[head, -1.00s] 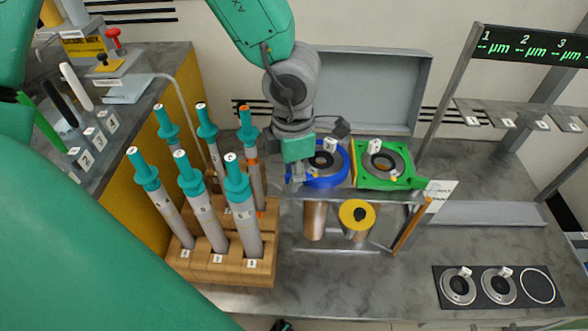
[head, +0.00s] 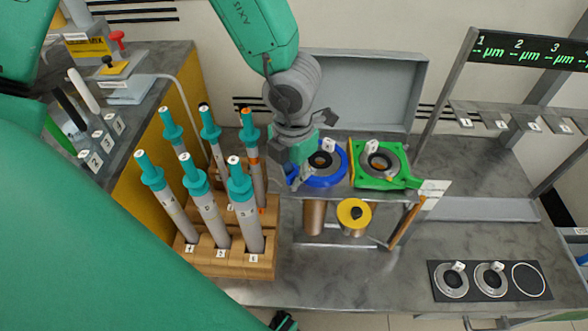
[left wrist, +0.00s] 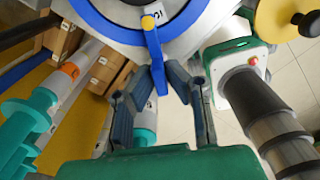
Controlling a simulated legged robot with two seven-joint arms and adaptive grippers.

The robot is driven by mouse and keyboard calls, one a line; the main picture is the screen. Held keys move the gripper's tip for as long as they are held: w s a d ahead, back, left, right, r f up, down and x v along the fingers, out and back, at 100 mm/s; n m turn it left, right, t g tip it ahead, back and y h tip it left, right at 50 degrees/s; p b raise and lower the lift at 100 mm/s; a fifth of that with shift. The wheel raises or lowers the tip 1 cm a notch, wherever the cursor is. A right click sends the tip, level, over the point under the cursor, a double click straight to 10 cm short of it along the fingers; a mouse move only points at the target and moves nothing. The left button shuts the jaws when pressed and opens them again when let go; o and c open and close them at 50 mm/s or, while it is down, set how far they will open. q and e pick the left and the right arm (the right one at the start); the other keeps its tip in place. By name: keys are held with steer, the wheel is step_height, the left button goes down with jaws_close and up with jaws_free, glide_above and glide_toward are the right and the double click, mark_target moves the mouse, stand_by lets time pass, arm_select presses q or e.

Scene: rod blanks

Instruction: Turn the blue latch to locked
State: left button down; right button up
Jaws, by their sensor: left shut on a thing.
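The blue latch is a short blue lever (left wrist: 156,58) on a blue ring (head: 338,178) at the shelf's left station. The lever has a yellow pin at its base in the left wrist view. It points toward my gripper, down in that view. My left gripper (head: 294,180) is at the ring's left edge. Its dark fingers, also in the left wrist view (left wrist: 160,82), are shut on the lever's end. In the head view the gripper hides most of the lever. I cannot read a locked mark.
A green square station (head: 385,183) stands just right of the ring. A yellow-capped spool (head: 354,213) is below. A wooden rack (head: 190,262) with several teal-topped rods stands close on the left.

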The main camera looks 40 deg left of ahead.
mark_target(293, 173)
stand_by(0.3)
arm_select(q)
steer(key=c, duration=1.6)
jaws_free()
steer(key=shift+r, duration=0.1)
step_height(293, 173, up, 12)
steer(key=shift+w+a+f, duration=0.1)
steer(key=shift+f, duration=0.05)
steer(key=shift+f, duration=0.1)
